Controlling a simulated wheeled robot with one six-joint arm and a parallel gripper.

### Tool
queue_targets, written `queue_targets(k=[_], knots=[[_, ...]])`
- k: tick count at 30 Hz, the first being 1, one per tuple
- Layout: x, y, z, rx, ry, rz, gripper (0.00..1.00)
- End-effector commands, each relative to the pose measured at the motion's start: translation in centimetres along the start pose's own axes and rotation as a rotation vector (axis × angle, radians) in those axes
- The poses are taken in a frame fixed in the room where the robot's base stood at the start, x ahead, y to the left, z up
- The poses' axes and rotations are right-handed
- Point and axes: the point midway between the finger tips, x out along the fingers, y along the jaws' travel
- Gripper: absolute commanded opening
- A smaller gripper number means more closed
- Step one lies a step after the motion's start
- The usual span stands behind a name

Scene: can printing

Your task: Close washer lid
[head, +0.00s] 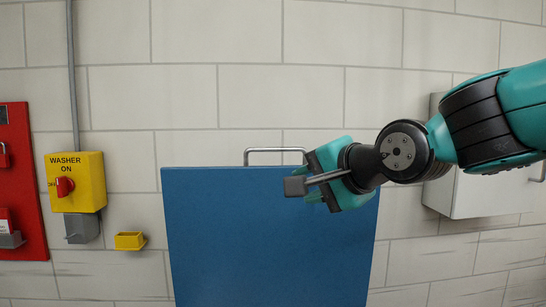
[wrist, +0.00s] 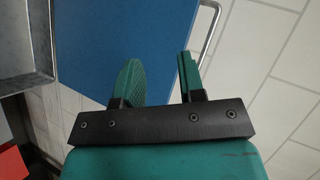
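The washer lid (head: 265,250) is a blue panel standing raised in the head view. A bent metal bar handle (head: 262,150) sticks up from its top edge. My gripper (head: 318,178) is in front of the lid's upper right part, near the right end of the handle. In the wrist view, my gripper (wrist: 160,75) has its two green fingers apart with nothing between them. The blue lid (wrist: 145,30) lies beyond the fingers. The handle (wrist: 211,45) passes just right of the right finger, outside the gap; whether it touches is unclear.
A yellow washer switch box (head: 76,182) with a red knob is on the tiled wall at left, beside a red board (head: 20,185). A small yellow holder (head: 130,241) is near the lid. A grey box (head: 480,190) hangs behind my arm. A metal edge (wrist: 40,80) shows at left in the wrist view.

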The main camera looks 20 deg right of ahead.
Motion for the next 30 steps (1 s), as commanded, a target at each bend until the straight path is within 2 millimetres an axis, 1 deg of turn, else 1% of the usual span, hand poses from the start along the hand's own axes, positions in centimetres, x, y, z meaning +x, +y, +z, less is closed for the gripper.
queue_targets(k=[1, 4, 6, 8, 11, 14, 15, 17, 24, 30], knots=[[0.0, -1.2, -1.3, 0.083, 0.047, -0.061, 0.36], [-0.3, -3.2, -3.2, 0.216, 0.107, -0.161, 0.36], [-0.5, -4.1, -4.0, 0.275, 0.128, -0.209, 0.36], [-0.6, -4.5, -4.4, 0.305, 0.138, -0.232, 0.36], [0.0, -4.9, -4.7, 0.324, 0.142, -0.249, 0.36], [1.5, -5.0, -4.8, 0.325, 0.140, -0.247, 0.36], [2.3, -5.1, -4.9, 0.324, 0.140, -0.246, 0.36], [3.3, -6.0, -5.3, 0.324, 0.139, -0.242, 0.36], [8.6, -7.2, -6.2, 0.323, 0.139, -0.241, 0.36], [12.6, -8.1, -6.9, 0.322, 0.138, -0.242, 0.36]])
